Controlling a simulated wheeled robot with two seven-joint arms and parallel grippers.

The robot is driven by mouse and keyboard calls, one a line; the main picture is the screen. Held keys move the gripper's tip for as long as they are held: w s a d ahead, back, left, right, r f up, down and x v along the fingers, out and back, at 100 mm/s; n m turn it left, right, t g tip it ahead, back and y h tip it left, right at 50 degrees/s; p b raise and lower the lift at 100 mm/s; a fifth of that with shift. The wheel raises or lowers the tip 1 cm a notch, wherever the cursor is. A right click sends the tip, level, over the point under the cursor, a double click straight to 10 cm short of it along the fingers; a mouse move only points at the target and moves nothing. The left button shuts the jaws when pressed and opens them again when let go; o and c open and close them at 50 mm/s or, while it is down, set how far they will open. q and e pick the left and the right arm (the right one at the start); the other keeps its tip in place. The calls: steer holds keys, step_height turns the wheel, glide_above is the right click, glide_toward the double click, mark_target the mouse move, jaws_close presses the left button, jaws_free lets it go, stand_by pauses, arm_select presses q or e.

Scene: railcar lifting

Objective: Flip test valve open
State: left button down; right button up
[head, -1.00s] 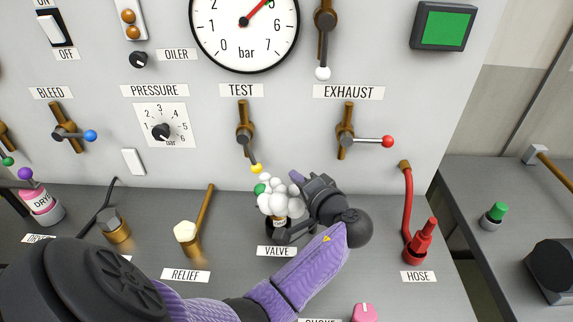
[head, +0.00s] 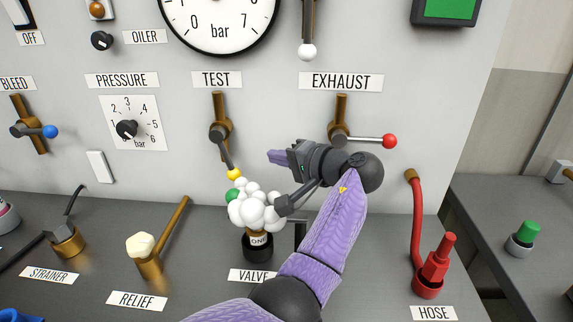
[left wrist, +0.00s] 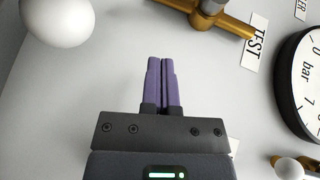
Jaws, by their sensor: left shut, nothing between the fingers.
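The test valve (head: 220,130) is a brass pipe fitting on the grey panel under the TEST label (head: 217,79). Its dark lever hangs down, slanting slightly right, and ends in a yellow knob (head: 233,174). My left gripper (head: 274,156) is shut and empty, to the right of the lever and a little above the knob's height, with its purple fingers pointing left. A gap shows between fingertips and lever. In the left wrist view, the shut fingers (left wrist: 161,64) point up toward the panel, with part of the brass fitting (left wrist: 235,25) at top right. My right gripper is not in view.
A cluster of white balls with one green (head: 256,208) stands just below the knob and my gripper. The exhaust valve (head: 341,125), with a red-knobbed lever (head: 389,141), is behind and right of my wrist. A red hose (head: 416,215) stands at right. A gauge (head: 219,20) is above.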

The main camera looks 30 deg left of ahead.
mark_target(237, 172)
arm_select(q)
steer(key=x, duration=0.4)
steer(key=shift+f, duration=0.1)
steer(key=shift+s+a+f, duration=0.25)
steer(key=shift+s+a, duration=0.4)
steer(key=shift+a, duration=0.15)
steer(key=shift+s+a+f, duration=0.25)
steer(key=shift+s+a, duration=0.4)
steer(key=shift+a, duration=0.1)
steer(key=m+y, duration=0.1)
steer(key=a+f+y, duration=0.1)
steer(key=shift+s+a+f+m+y+b, duration=0.15)
steer(key=shift+s+a+m+y+b, duration=0.15)
steer(key=shift+s+m+b, duration=0.1)
steer(key=shift+d, duration=0.15)
